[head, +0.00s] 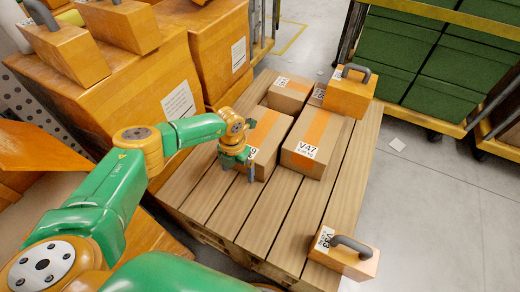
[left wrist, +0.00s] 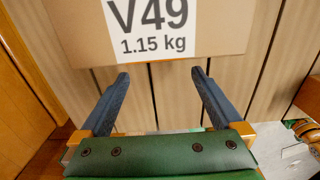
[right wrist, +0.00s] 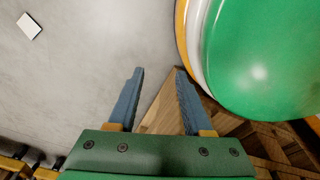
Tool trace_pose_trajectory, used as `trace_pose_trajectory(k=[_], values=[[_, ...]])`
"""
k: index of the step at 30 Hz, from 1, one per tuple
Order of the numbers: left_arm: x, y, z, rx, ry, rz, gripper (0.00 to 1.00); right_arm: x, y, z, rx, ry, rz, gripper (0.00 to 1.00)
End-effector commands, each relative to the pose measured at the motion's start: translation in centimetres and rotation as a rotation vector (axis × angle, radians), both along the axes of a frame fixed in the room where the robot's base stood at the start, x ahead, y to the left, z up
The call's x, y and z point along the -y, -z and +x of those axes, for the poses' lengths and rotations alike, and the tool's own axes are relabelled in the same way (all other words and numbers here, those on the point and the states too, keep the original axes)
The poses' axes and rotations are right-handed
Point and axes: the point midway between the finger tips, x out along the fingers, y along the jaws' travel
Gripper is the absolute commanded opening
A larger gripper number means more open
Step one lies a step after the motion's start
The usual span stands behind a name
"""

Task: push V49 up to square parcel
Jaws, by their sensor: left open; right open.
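The parcel V49 (head: 268,134) is a brown box with an orange stripe, lying on the wooden pallet (head: 213,188). Its label is partly hidden by my left gripper (head: 238,172). In the left wrist view the labelled face of V49 (left wrist: 215,30) fills the top, and my open left gripper (left wrist: 162,75) is empty, fingertips close to that face; I cannot tell if they touch. A squarish parcel (head: 289,95) sits just beyond V49's far end; any gap is hard to judge. My right gripper (right wrist: 159,71) is open and empty, away from the parcels.
Parcel V47 (head: 320,138) lies right of V49. Orange handled weights stand at the pallet's far right (head: 349,94) and near right (head: 343,253) corners. Large orange crates (head: 140,85) crowd the left. Green bins (head: 395,42) stand on a trolley behind.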

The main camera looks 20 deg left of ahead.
Motion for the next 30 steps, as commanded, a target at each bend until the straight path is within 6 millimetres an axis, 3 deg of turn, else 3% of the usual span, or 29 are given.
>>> trace_pose_trajectory(k=[2,11,24,30], values=[[0.0,1.1,0.0,0.000,0.000,0.000,1.00,0.3,1.0,0.6,0.012,0.004,-0.004,0.50],[0.0,0.9,0.0,0.000,0.000,0.000,1.00,1.6,0.5,1.1,0.023,0.010,-0.024,0.50],[-0.4,0.5,-2.5,-0.002,-0.001,0.001,1.00,0.9,-3.2,1.0,0.020,0.006,-0.014,0.50],[-0.4,0.9,-3.0,0.000,-0.001,0.000,1.00,0.5,-3.5,0.9,0.019,0.007,-0.008,0.50]])
